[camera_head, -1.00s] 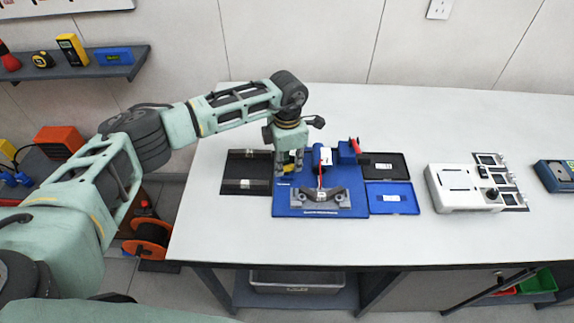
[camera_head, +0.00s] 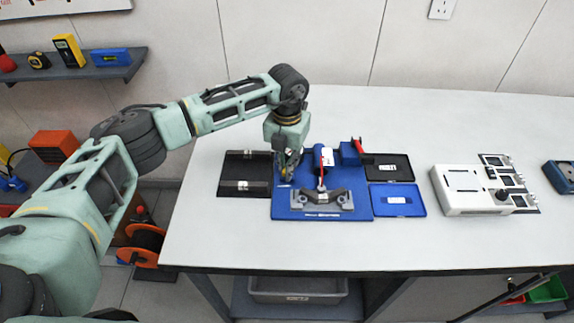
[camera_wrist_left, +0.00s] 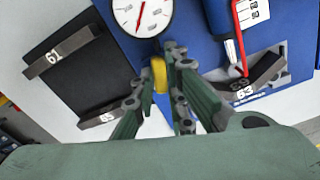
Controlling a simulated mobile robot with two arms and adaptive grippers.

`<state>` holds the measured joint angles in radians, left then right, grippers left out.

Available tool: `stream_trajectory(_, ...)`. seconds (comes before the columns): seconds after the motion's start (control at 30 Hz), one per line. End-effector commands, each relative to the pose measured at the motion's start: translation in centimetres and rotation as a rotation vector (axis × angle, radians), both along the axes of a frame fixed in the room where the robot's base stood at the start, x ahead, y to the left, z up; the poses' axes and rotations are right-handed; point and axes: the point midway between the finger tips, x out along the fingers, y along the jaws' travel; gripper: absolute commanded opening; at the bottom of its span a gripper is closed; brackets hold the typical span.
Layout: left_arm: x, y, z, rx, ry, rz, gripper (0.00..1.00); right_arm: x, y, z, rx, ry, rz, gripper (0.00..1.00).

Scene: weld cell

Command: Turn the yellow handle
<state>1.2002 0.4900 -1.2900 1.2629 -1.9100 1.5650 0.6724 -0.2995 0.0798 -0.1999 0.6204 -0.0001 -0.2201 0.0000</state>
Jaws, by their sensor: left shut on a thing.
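The yellow handle (camera_wrist_left: 161,78) shows as a small yellow piece between the fingers of my left gripper (camera_wrist_left: 168,62) in the left wrist view. The fingers are shut on it, and they hide most of it. In the head view my left gripper (camera_head: 287,172) points down at the left part of the blue fixture board (camera_head: 288,208) on the table, and the handle is hard to make out there. A round white dial gauge with a red needle (camera_wrist_left: 142,14) sits just beyond the fingertips in the wrist view. My right gripper is not in view.
A grey metal bracket (camera_head: 302,199) and a red-handled clamp (camera_head: 350,156) are on the board. A black tray (camera_head: 232,175) lies left, black and blue trays (camera_head: 402,209) right. A white device (camera_head: 458,206) stands farther right. The table front is clear.

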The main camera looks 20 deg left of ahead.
Motion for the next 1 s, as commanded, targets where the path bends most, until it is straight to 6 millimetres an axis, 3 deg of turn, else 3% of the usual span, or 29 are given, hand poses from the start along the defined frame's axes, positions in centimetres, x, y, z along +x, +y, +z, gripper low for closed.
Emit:
stream_trajectory(0.4, 0.19, 0.04, 0.23, -0.001, -0.006, 0.194, 0.0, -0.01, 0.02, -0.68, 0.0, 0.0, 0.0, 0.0)
stream_trajectory(0.97, 0.23, 0.05, 0.31, -0.002, -0.007, 0.221, 0.0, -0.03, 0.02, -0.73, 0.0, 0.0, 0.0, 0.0)
stream_trajectory(1.0, 0.23, 0.05, 0.31, -0.002, -0.007, 0.221, 0.15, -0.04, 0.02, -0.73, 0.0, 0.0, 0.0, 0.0)
